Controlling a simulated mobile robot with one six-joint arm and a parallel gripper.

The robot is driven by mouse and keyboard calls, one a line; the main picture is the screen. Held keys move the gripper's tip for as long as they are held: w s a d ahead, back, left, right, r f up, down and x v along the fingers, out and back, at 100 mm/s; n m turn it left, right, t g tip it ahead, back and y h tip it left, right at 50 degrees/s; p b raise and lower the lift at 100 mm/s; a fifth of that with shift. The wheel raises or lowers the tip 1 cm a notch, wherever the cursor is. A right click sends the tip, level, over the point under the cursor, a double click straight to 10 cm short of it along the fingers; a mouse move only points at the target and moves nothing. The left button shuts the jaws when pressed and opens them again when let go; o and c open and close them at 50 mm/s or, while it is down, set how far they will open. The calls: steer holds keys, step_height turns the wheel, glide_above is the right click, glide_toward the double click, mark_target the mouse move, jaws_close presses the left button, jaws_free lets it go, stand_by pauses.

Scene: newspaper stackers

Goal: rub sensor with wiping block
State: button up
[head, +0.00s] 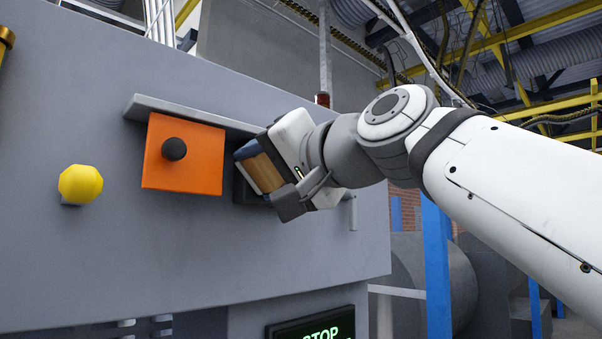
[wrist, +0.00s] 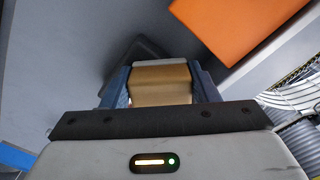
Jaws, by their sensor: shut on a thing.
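The wiping block (head: 265,173) is tan and wood-like, and sits between the fingers of my gripper (head: 262,176). My gripper is shut on it and is held up close to the grey panel. The wrist view shows the block (wrist: 160,84) between two blue-grey fingers. A dark housing (wrist: 138,58) on the panel lies just beyond the block and may be the sensor. In the head view only a dark edge of this housing (head: 242,190) shows; my gripper and the block hide the rest. I cannot tell whether the block touches it.
An orange box (head: 190,175) with a black knob (head: 174,149) is just left of my gripper, under a grey ledge (head: 190,114). A yellow knob (head: 80,184) is farther left. A display reading STOP (head: 315,326) is below. The panel between is bare.

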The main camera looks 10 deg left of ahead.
steer(key=shift+r, duration=0.3)
steer(key=shift+w+d+f, duration=0.15)
steer(key=shift+w+d, duration=0.2)
steer(key=shift+w, duration=0.15)
steer(key=w+d+b, duration=0.1)
steer(key=w+d, duration=0.3)
steer(key=shift+w, duration=0.35)
steer(key=shift+s, duration=0.15)
steer(key=shift+s+a, duration=2.35)
steer(key=shift+s, duration=0.3)
